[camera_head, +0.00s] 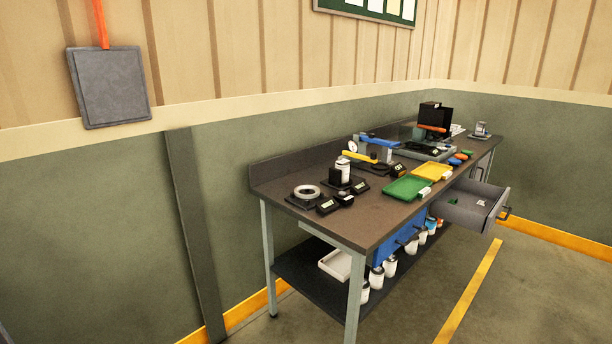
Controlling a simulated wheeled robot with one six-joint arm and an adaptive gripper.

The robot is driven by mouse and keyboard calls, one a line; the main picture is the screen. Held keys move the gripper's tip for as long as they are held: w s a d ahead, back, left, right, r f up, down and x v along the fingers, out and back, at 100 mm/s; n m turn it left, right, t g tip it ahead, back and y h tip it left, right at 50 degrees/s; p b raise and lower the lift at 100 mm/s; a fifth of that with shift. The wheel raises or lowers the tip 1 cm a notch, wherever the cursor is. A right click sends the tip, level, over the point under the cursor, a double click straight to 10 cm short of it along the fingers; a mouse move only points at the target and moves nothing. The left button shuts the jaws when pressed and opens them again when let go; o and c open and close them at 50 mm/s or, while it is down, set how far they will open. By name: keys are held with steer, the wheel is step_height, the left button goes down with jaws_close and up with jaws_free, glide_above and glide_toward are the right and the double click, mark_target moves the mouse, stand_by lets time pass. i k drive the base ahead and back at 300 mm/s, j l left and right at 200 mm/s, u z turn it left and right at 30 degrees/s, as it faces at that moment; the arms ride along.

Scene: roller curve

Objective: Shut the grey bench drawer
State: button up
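The grey bench drawer (468,213) stands pulled out from the front of the workbench (375,218), toward its right end. Its open top shows a few small items inside. A dark handle (506,213) sits on its front face. A blue drawer (397,243) with dark handles is under the bench top, left of the grey one, and looks closed. My gripper is not in this view, so its state and its place relative to the drawer are hidden.
A green tray (405,189), a yellow tray (432,171) and several instruments crowd the bench top. White bottles (377,279) and a white tray (335,264) stand on the lower shelf (300,270). The floor (540,295) before the drawer is clear, with a yellow line (470,290).

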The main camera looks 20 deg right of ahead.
mark_target(465, 213)
steer(key=z, duration=1.6)
steer(key=i+j, duration=0.1)
steer(key=i, duration=1)
steer(key=i+j+z, duration=0.1)
steer(key=i, duration=0.45)
steer(key=i+j, duration=0.2)
steer(key=i, duration=0.3)
